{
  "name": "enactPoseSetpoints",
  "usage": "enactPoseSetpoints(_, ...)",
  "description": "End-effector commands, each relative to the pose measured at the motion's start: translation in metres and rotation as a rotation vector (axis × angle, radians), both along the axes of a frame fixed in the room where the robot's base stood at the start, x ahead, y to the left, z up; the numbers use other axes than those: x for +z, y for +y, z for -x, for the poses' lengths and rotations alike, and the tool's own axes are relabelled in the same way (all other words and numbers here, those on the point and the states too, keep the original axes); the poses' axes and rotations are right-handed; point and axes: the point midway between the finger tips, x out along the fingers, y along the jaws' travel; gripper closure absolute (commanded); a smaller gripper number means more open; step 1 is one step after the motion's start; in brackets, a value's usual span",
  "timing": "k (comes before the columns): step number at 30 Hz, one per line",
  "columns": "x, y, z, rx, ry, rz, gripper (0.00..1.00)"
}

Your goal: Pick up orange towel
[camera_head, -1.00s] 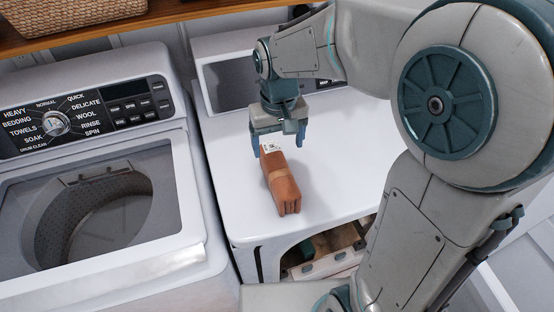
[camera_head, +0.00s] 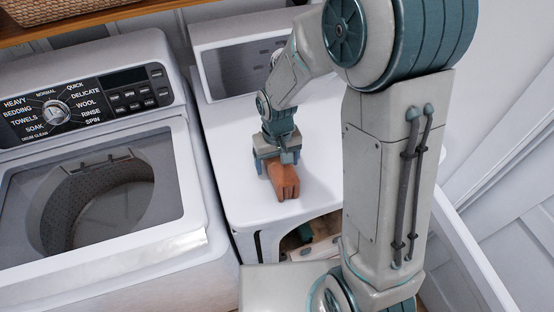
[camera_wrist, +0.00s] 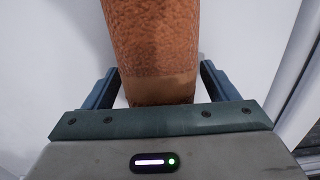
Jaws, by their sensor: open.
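The orange towel (camera_head: 284,182) is a folded, brownish-orange bundle with a paler band, lying on the white top of the dryer. My gripper (camera_head: 276,168) is lowered over its far end, and the gripper body hides that end in the head view. In the wrist view the towel (camera_wrist: 152,50) lies between the two blue-green fingers of my gripper (camera_wrist: 160,88). The fingers are apart, with a gap on each side of the towel. The gripper is open and not clamped on it.
The dryer top (camera_head: 235,190) is otherwise clear around the towel. A washer (camera_head: 185,190) with a see-through lid and a dial panel (camera_head: 85,105) stands to the left. The dryer's raised back panel (camera_head: 235,70) is behind the gripper. A wooden shelf (camera_head: 80,22) with a basket is above.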

Motion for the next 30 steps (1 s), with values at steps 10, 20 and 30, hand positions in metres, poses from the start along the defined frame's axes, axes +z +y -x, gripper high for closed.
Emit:
enactPoseSetpoints(10, -0.017, 0.0, -0.001, 0.001, -0.002, -0.001, 0.2)
enactPoseSetpoints(20, -0.016, 0.001, -0.001, 0.001, -0.002, -0.001, 0.78)
enactPoseSetpoints(30, -0.014, 0.001, -0.001, 0.001, -0.004, -0.001, 0.77)
